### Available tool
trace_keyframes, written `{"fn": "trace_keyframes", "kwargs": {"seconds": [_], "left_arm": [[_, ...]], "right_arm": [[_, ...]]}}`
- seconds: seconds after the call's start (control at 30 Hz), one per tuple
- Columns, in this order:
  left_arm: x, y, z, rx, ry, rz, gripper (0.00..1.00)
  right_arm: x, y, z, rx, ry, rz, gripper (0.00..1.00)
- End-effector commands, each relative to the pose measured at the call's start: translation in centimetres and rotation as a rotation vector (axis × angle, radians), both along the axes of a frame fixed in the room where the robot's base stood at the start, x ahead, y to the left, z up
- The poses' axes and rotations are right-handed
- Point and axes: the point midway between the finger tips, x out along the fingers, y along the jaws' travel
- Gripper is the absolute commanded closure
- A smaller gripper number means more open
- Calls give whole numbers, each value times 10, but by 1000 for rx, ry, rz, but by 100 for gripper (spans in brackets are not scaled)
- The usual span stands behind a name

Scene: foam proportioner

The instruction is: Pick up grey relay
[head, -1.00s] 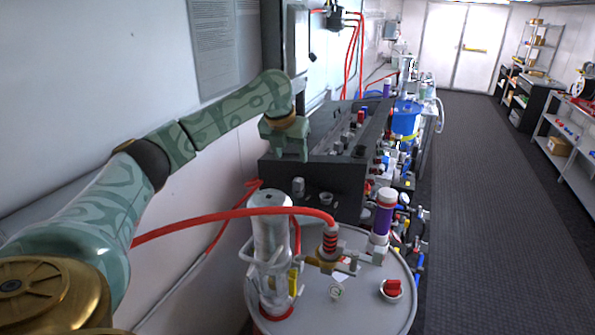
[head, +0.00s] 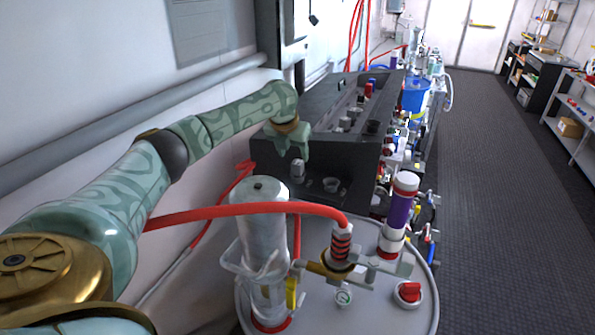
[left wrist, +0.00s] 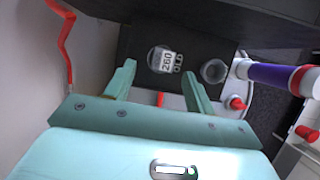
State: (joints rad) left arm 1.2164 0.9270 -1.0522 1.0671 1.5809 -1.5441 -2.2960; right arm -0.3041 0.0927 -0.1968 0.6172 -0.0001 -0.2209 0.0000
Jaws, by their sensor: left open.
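A small grey block-like part (head: 297,170), which I take for the grey relay, stands on the dark ledge at the near end of the black console. In the left wrist view the grey part (left wrist: 160,58) has a pale label with dark characters and shows between and just beyond the fingertips. My left gripper (head: 291,150) hangs above it and points down. In the left wrist view its two green fingers are apart with nothing between them. I cannot see contact with the part. My right gripper is not in view.
A small round cup (head: 331,185) sits right of the grey part. Closer stands a round grey tank top (head: 375,300) with a clear cylinder (head: 262,245), a red hose (head: 240,210) and a purple-banded tube (head: 399,212). The wall is at the left; open floor (head: 490,200) lies right.

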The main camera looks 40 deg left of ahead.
Motion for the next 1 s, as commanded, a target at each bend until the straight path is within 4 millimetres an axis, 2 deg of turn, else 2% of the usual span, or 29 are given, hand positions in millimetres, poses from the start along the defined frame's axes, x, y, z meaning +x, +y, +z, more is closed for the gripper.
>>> {"fn": "trace_keyframes", "kwargs": {"seconds": [0.17, 0.3, 0.47, 0.73, 0.77, 0.9, 0.93, 1.0], "left_arm": [[5, 1, -13, 0, 0, -1, 45], [15, 0, -32, -1, 1, 1, 45], [23, 3, -54, 2, 1, 1, 45], [25, 4, -57, 2, -2, -1, 45], [25, 4, -57, 2, -2, -1, 48], [25, 4, -57, 2, -2, -1, 87], [25, 4, -57, 2, -2, -1, 94], [25, 4, -57, 2, -2, -1, 94]], "right_arm": [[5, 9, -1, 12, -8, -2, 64], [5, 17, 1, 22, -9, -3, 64], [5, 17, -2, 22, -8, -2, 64], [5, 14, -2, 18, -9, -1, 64], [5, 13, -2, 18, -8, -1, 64], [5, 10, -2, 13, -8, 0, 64], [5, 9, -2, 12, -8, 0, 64], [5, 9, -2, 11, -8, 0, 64]]}}
